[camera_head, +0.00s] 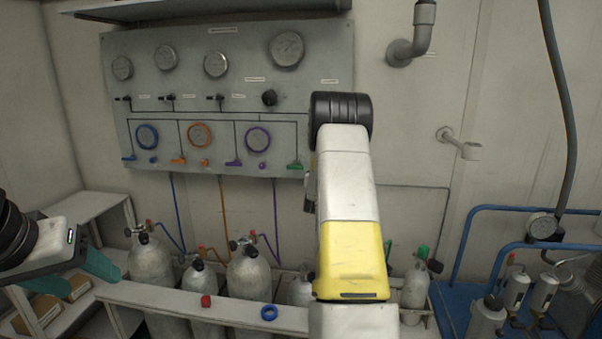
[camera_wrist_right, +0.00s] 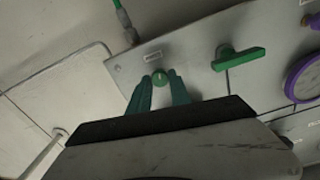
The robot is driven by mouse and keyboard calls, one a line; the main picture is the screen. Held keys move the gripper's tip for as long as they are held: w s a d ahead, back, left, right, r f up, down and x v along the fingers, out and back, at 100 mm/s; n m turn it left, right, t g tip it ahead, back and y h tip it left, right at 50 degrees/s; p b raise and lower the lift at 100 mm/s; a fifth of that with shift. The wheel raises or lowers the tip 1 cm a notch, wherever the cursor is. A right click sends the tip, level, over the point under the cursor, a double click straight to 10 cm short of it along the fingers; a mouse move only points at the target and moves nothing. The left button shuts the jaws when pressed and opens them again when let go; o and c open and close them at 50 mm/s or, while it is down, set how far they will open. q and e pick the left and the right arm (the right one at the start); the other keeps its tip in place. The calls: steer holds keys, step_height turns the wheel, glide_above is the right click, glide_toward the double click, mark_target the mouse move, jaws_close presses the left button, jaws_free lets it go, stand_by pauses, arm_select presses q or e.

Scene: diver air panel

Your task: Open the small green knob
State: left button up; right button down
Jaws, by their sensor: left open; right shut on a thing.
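The small green knob (camera_wrist_right: 160,77) is round and sits near the edge of the grey panel in the right wrist view, below a small white label. My right gripper (camera_wrist_right: 160,84) has its two teal fingers on either side of the knob and is shut on it. In the head view my right arm hides the knob and this gripper. My left gripper (camera_head: 75,276) is open and empty at the lower left of the head view, far from the panel.
A green lever handle (camera_wrist_right: 240,58) is beside the knob; it also shows in the head view (camera_head: 295,166). A purple-ringed gauge (camera_wrist_right: 301,80) lies farther along the panel (camera_head: 225,75). Grey cylinders (camera_head: 249,274) stand below, behind a bench (camera_head: 160,297) with a red cap and blue ring.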

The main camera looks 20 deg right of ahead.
steer(key=shift+f, duration=0.1)
stand_by(0.4)
steer(key=c, duration=1.2)
jaws_free()
steer(key=v, duration=0.8)
